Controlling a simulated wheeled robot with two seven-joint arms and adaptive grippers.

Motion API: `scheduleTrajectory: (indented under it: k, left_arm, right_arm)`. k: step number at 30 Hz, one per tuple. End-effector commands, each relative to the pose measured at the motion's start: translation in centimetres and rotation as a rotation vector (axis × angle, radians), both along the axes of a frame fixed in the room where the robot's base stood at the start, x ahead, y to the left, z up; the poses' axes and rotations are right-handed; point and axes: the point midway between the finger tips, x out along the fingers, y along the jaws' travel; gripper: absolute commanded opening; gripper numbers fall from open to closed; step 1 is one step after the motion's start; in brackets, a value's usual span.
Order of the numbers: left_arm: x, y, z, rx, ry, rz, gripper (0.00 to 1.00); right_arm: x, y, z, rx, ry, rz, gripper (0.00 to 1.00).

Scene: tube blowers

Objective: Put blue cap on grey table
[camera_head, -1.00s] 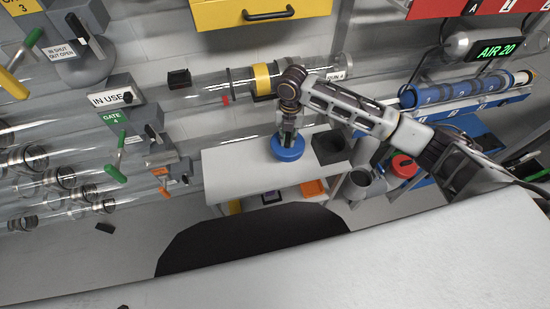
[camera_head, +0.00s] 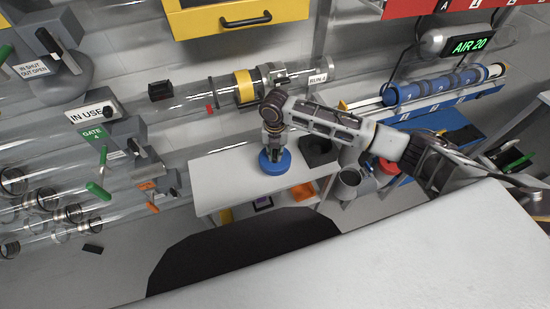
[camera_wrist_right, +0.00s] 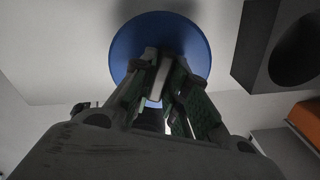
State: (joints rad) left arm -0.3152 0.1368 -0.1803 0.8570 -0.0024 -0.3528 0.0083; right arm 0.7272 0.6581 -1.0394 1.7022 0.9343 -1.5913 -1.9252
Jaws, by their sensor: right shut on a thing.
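The blue cap (camera_head: 275,162) is a round disc at the grey table (camera_head: 222,180), near its middle right part. My right gripper (camera_head: 272,148) points down at it from above and is shut on its raised middle. In the right wrist view the blue cap (camera_wrist_right: 161,30) shows as a disc behind the fingers (camera_wrist_right: 165,85), which grip a pale upright part of it. The cap looks level and at or very near the tabletop; I cannot tell whether it touches. My left gripper is not in view.
A black block with a round hole (camera_head: 318,150) stands on the table right of the cap. A grey bin (camera_head: 346,186) and a red round thing (camera_head: 389,166) are farther right. Clear tubes run behind the table. The table's left part is bare.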

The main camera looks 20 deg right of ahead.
Motion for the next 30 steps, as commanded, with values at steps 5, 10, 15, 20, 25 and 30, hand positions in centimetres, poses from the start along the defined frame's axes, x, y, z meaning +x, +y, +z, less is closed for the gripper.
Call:
scheduleTrajectory:
  k: [5, 10, 15, 20, 25, 30]
  left_arm:
    - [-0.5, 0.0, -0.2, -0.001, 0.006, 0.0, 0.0]
    - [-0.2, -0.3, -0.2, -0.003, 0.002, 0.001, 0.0]
    - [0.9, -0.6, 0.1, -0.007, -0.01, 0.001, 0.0]
    - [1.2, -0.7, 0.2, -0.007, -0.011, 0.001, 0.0]
    - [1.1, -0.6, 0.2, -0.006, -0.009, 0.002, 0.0]
    - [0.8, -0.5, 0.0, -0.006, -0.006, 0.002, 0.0]
  right_arm:
    - [-0.1, 0.0, -1.0, 0.0, 0.002, 0.0, 0.0]
    - [-0.1, 0.0, -2.9, 0.0, 0.002, 0.0, 0.0]
    - [0.0, 0.0, -3.7, 0.0, 0.0, 0.0, 0.0]
    - [0.0, 0.0, -3.7, 0.0, 0.0, 0.0, 0.0]
    - [0.0, 0.0, -3.8, 0.0, 0.0, 0.0, 0.0]
    - [0.0, 0.0, -4.0, 0.0, 0.0, 0.0, 0.25]
